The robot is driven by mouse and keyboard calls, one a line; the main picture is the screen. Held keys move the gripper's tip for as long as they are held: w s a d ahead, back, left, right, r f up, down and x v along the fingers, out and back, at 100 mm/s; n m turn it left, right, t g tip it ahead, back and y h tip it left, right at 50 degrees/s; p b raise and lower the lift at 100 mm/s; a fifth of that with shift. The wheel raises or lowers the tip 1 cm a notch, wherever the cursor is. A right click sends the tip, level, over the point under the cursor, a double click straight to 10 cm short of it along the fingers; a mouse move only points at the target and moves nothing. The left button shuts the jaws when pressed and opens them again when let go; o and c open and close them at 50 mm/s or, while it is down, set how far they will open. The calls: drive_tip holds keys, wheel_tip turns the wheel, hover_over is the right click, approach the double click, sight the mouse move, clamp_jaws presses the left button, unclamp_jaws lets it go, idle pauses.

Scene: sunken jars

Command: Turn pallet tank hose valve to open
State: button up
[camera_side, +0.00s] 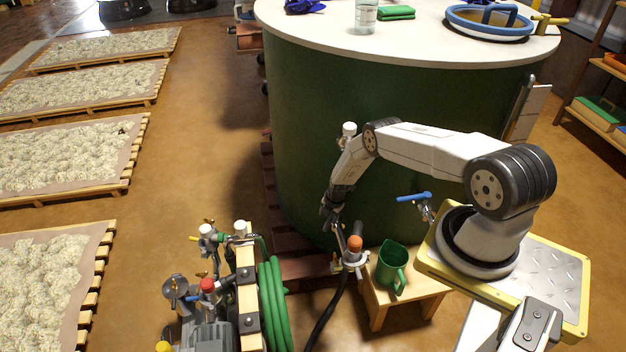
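The large green tank (300,150) with a white top stands on a reddish-brown pallet (305,270). A metal fitting with an orange cap (355,244) sits low in front of the tank, by a black hose (327,312) that runs down to the floor. I take this to be the hose valve; its handle is too small to read, so its position is unclear. Another valve with a blue lever (413,197) sticks out from the tank further right, its lever roughly level. My gripper (329,213) points down, just above and left of the orange-capped fitting. Its fingers are too small to judge their opening.
A green jug (392,264) stands on a small wooden stool (406,305) right of the fitting. A pump cart with a green hose (273,300) stands at front left. Pallets of pale lumps (60,150) line the left; the floor between is clear.

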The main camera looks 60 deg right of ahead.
drive_tip(key=shift+w+d+m+g+h, duration=0.1)
drive_tip(key=shift+w+d+m+h, duration=0.15)
drive_tip(key=shift+w+m, duration=0.8)
drive_tip(key=shift+w+d+m+g+h, duration=0.1)
drive_tip(key=shift+w+d+m+h, duration=0.15)
drive_tip(key=shift+m, duration=1.5)
drive_tip(key=shift+w+d+m+g+h, duration=0.25)
drive_tip(key=shift+w+m, duration=0.35)
drive_tip(key=shift+m, duration=0.8)
drive_tip(key=shift+r, duration=0.45)
drive_tip(key=a+r+m, duration=0.1)
drive_tip(key=a+r, duration=0.3)
drive_tip(key=r, duration=0.5)
drive_tip(key=w+a+r+m, duration=0.1)
drive_tip(key=a+r, duration=0.3)
drive_tip(key=r, duration=0.5)
drive_tip(key=a+r+m, duration=0.1)
drive_tip(key=a+r, duration=0.3)
drive_tip(key=r, duration=0.6)
drive_tip(key=shift+w+a+m+t, duration=0.15)
drive_tip(key=shift+m+t, duration=0.25)
drive_tip(key=shift+t, duration=0.05)
drive_tip(key=shift+y, duration=0.25)
